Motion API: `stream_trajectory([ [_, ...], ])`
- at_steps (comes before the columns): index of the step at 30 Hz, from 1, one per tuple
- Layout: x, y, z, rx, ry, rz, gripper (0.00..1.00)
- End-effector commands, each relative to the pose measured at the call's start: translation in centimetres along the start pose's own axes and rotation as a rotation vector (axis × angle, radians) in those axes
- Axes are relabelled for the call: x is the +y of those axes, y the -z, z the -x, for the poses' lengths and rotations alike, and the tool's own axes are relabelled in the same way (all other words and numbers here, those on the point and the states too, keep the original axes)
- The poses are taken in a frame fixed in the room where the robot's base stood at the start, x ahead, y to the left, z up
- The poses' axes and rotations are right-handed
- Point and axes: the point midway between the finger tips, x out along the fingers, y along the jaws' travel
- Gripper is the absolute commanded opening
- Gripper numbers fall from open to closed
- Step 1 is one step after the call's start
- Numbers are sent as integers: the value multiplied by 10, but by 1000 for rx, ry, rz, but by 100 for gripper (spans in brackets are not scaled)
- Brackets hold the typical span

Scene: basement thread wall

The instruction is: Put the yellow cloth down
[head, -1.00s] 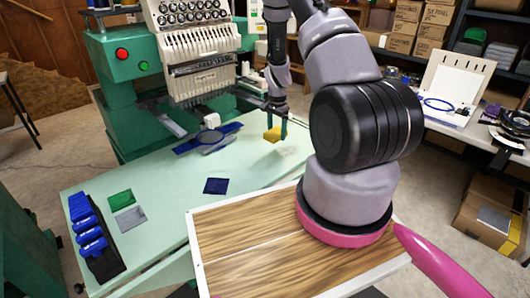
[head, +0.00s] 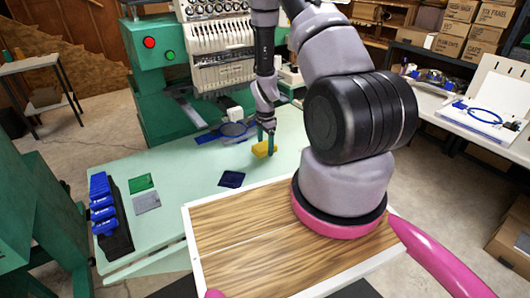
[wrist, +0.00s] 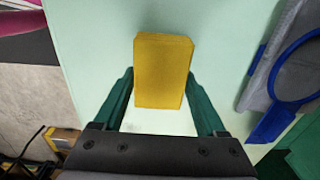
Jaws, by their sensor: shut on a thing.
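The yellow cloth (head: 262,150) is a small folded block in my gripper (head: 266,145), low over the pale green table (head: 190,180). In the wrist view the cloth (wrist: 162,70) sits between the two green fingers of my gripper (wrist: 160,100), with bare table around it. I cannot tell whether the cloth touches the table top. The blue hoop-shaped thing lies beside it on the right in the wrist view.
A blue hoop (head: 226,132) lies behind the cloth. A dark blue cloth (head: 232,179), a green cloth (head: 141,182) and a grey cloth (head: 146,202) lie to the left. A black rack of blue pieces (head: 106,215) stands at the left end. The embroidery machine (head: 160,60) stands behind.

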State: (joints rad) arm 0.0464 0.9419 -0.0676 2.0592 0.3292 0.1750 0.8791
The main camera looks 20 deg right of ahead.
Motion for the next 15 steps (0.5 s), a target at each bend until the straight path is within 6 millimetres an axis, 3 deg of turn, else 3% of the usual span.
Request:
stream_trajectory([
  [6,1,0,-31,-1,-2,-1,4],
  [15,0,0,-32,0,-1,0,4],
])
